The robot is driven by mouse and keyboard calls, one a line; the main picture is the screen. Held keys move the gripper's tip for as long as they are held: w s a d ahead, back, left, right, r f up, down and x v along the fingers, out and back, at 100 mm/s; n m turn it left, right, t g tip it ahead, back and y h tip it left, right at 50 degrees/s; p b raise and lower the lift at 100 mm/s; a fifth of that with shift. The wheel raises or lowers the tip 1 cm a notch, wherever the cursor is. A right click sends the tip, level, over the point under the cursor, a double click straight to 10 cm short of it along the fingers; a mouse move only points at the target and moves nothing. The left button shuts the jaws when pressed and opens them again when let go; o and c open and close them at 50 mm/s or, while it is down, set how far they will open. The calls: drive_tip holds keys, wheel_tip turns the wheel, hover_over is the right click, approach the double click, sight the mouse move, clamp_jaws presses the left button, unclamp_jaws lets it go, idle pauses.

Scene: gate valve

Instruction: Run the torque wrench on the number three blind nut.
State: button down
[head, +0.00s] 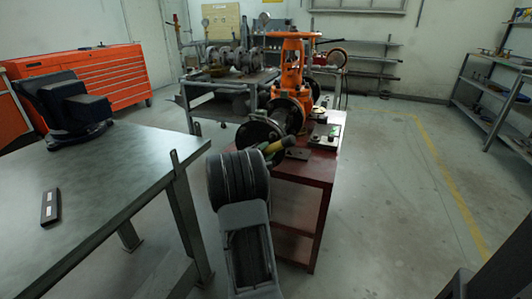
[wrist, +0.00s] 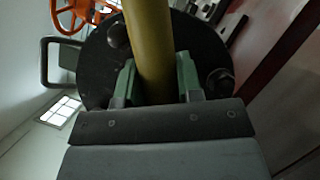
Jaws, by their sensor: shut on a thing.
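My gripper (wrist: 157,82) is shut on the yellow handle of a tool, which I take to be the torque wrench (wrist: 146,35). In the head view the yellow handle (head: 277,145) shows just past my arm, in front of the dark blind flange (head: 257,131). In the wrist view the dark round flange (wrist: 95,65) lies behind the handle, with nuts at its upper left (wrist: 117,34) and right (wrist: 219,80). I cannot tell which nut is number three. The wrench's head is out of the wrist view, so contact with a nut cannot be told.
The orange gate valve (head: 293,75) stands on a red bench (head: 300,205), with small parts on its top at right. A grey table (head: 95,190) is at left, holding a dark device (head: 75,105) and a small dark block (head: 51,207). The floor at right is clear.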

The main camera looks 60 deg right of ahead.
drive_tip(key=shift+a+r, duration=0.1)
drive_tip(key=shift+s+a+b, duration=0.25)
drive_tip(key=shift+a+b, duration=0.05)
drive_tip(key=shift+a, duration=0.7)
drive_tip(key=shift+s+a+b, duration=0.25)
drive_tip(key=shift+a, duration=0.7)
drive_tip(key=shift+a+r, duration=0.1)
